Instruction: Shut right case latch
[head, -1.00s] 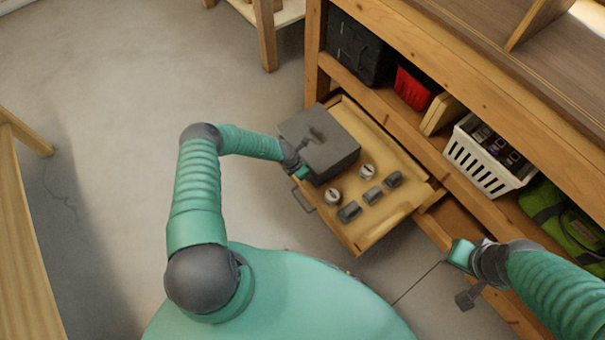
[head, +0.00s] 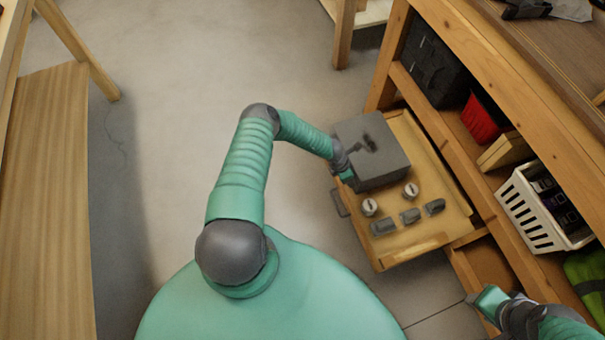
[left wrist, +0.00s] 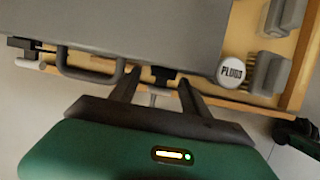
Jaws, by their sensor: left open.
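The grey case (head: 372,150) sits in the back-left part of the open wooden drawer (head: 410,245). In the left wrist view the case (left wrist: 150,22) fills the top, with a dark carry handle (left wrist: 92,74) on its front. The right case latch (left wrist: 163,74) is a small dark piece right of the handle; I cannot tell its exact position. Another dark latch (left wrist: 22,44) shows at the left. My left gripper (head: 347,176) is at the case's front side. Its fingers (left wrist: 157,88) are apart, one either side of the right latch. My right gripper (head: 488,300) is low at right, its jaws unclear.
Two round white-topped tins (head: 370,207) and several grey blocks (head: 410,216) share the drawer; one tin (left wrist: 231,71) reads PLUGS. The bench shelf holds a white basket (head: 535,205), a red bin (head: 484,118) and dark boxes (head: 430,62).

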